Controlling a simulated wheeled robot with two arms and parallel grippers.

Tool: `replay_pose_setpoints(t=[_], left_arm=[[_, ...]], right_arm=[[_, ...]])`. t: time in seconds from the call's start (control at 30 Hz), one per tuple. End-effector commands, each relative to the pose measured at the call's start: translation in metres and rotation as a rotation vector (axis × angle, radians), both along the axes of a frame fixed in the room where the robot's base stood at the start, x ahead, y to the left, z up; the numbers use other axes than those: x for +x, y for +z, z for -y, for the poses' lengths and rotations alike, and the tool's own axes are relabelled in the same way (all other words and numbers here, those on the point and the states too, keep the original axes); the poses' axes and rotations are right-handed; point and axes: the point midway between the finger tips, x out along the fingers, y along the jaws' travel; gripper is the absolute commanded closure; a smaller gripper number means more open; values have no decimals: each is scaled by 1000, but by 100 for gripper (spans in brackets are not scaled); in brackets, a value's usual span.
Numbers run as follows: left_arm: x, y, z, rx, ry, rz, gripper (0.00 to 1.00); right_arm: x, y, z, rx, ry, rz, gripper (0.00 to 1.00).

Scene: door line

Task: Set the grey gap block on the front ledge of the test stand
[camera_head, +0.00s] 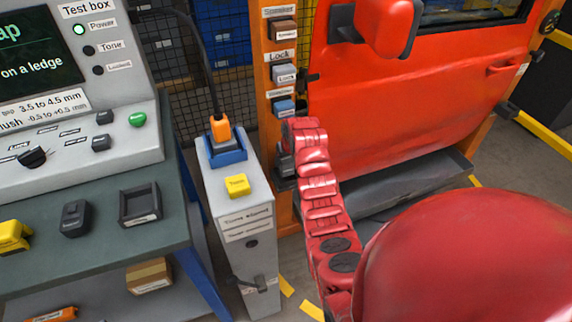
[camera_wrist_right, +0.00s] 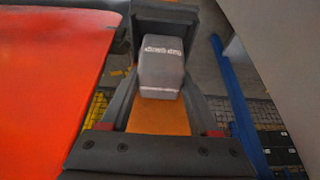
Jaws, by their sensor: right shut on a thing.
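My right arm reaches across the head view to the orange post of the test stand (camera_head: 264,95), which carries a red door (camera_head: 420,95). My right gripper (camera_head: 285,165) is beside the post's lower part, mostly hidden by my own wrist. In the right wrist view it is shut on a grey block (camera_wrist_right: 160,68) with a pale label, held between the two dark fingers. A dark grey bracket-like shape (camera_wrist_right: 165,14) lies just beyond the block. I cannot tell whether the block touches it. In the head view the block is not clearly seen. My left gripper is not in view.
Labelled small blocks sit on the post, including one by the Lock label (camera_head: 284,75). A grey pedestal (camera_head: 245,225) with a yellow button (camera_head: 236,186) stands left of my arm. The test box (camera_head: 85,100) and a workbench with an empty dark tray (camera_head: 139,204) are farther left.

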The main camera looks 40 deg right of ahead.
Motion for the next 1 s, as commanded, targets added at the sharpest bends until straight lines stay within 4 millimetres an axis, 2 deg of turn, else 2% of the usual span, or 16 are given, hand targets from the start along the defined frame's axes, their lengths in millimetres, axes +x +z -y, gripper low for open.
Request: replay_pose_setpoints(t=[0.13,0.5,0.53,0.6,0.67,0.7,1.0], left_arm=[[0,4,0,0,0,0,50],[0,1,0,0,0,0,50],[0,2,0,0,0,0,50],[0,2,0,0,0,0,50],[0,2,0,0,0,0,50],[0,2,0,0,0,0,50],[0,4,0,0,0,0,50]], right_arm=[[-2,-23,0,3,-1,-6,100],[0,-28,0,0,0,0,100],[0,-27,0,0,0,0,32],[-1,-27,0,0,0,0,20],[-1,-27,0,0,0,0,9],[-1,-27,0,0,0,0,8],[-1,-24,0,0,0,-1,8]])
